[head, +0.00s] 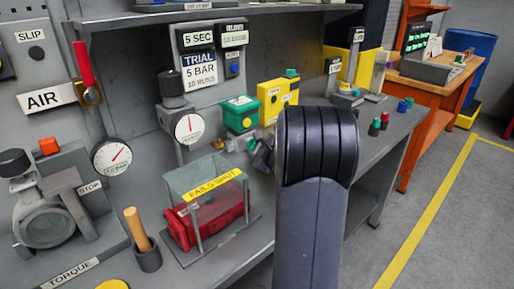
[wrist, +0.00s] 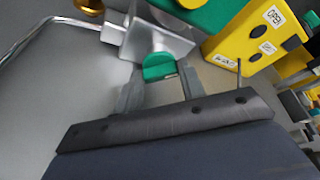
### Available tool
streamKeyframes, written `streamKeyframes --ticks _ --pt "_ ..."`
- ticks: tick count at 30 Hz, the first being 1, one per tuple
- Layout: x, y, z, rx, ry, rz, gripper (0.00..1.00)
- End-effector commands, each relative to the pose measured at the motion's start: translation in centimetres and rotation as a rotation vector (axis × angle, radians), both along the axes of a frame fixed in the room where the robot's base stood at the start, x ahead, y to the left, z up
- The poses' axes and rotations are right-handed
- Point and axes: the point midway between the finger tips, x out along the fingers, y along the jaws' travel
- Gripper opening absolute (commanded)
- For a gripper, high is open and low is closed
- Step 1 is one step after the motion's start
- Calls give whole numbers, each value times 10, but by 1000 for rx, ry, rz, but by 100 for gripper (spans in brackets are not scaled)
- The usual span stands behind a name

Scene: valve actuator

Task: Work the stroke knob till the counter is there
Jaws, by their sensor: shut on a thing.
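A green knob (wrist: 160,67) sits at the end of a silver metal block (wrist: 160,42) in the wrist view. My gripper (wrist: 160,84) has one finger on each side of the knob and is shut on it.
A yellow box (head: 277,98) stands right of the green box. A clear cover marked FAILS SHUT (head: 207,190) over a red body stands front left of my gripper. A gauge (head: 189,128) stands behind it. Small coloured knobs (head: 380,122) are on the bench at right.

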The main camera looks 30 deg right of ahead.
Motion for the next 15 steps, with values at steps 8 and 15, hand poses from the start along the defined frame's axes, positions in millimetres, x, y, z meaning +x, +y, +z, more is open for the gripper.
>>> streamKeyframes --ticks 8,15 --pt "0 -1 2 43 8 -1 15" --pt "0 -2 7 183 29 -1 15"
